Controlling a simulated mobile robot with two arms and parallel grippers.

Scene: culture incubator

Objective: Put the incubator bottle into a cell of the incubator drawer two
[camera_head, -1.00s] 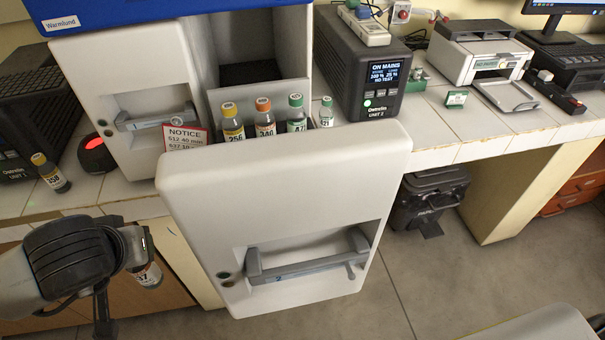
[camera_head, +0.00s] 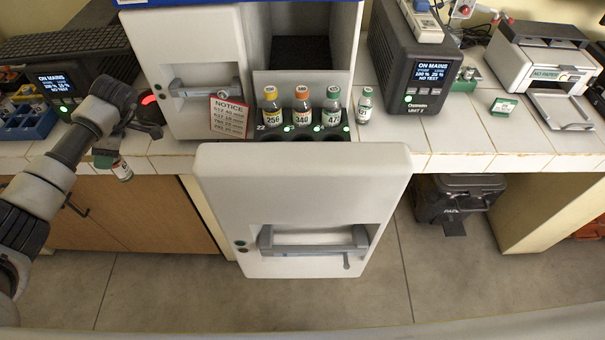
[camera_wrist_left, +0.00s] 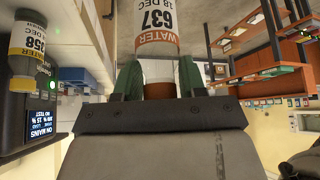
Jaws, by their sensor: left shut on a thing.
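My left gripper (camera_head: 108,158) is shut on a bottle (camera_head: 122,170), held in front of the counter edge at the left. In the left wrist view the bottle (camera_wrist_left: 157,30) has a white label reading 637 WATER and an orange-brown cap between green fingers (camera_wrist_left: 158,80). The open drawer (camera_head: 300,185) stands out from the incubator, right of the gripper. Three bottles, yellow-capped 256 (camera_head: 272,112), orange-capped 340 (camera_head: 302,112) and a green-capped one (camera_head: 331,112), stand in its back row. The front-row cells (camera_head: 303,135) look dark and empty. My right gripper is out of view.
A closed drawer with a notice (camera_head: 228,117) is left of the open one. A small bottle (camera_head: 365,105) stands on the counter beside the drawer, near a black power unit (camera_head: 410,70). A yellow-capped bottle (camera_wrist_left: 27,45) shows in the left wrist view. Floor in front is clear.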

